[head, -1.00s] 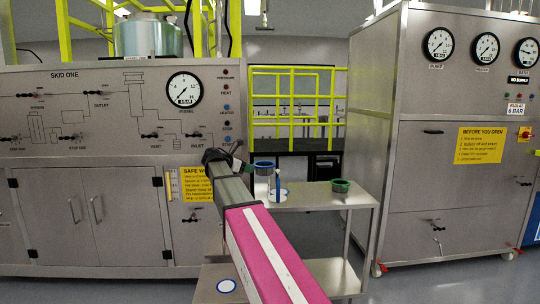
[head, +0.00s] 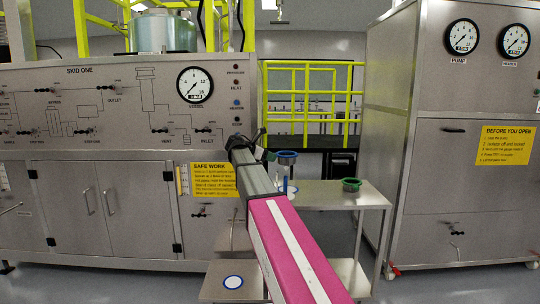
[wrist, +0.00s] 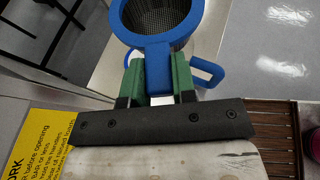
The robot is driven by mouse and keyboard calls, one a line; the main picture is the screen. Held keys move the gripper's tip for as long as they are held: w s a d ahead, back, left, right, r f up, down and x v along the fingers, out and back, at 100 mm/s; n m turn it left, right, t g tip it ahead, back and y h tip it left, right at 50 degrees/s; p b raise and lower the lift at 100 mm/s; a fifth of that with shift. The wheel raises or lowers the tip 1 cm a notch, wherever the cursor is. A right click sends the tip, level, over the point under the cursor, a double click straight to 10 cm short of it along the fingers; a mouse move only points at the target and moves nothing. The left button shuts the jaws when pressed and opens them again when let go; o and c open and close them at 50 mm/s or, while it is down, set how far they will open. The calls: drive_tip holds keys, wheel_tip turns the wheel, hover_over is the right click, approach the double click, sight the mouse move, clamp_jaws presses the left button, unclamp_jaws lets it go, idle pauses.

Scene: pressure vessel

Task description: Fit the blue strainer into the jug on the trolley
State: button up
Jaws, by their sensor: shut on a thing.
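The blue strainer (head: 287,154) is held in the air above the trolley (head: 325,197). In the wrist view it shows as a blue ring with dark mesh (wrist: 158,44). My gripper (wrist: 158,80) is shut on the strainer's flat blue handle, between green finger pads. The jug (head: 285,186), pale with blue parts, stands on the trolley's left part, below the strainer and apart from it. A blue loop, seemingly the jug's handle (wrist: 211,70), shows right of the fingers in the wrist view. The rest of the jug is largely hidden there by the strainer.
A green round container (head: 351,184) stands on the trolley, right of the jug. A steel panel unit (head: 110,200) is at left and a tall steel cabinet (head: 455,205) at right.

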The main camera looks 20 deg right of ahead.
sight(277, 173)
drive_tip(key=shift+f, duration=3.5)
drive_tip(key=o, duration=1)
drive_tip(key=shift+a, duration=0.1)
drive_tip(key=v, duration=1)
drive_tip(key=shift+a+r, duration=0.15)
drive_tip(key=shift+a, duration=0.15)
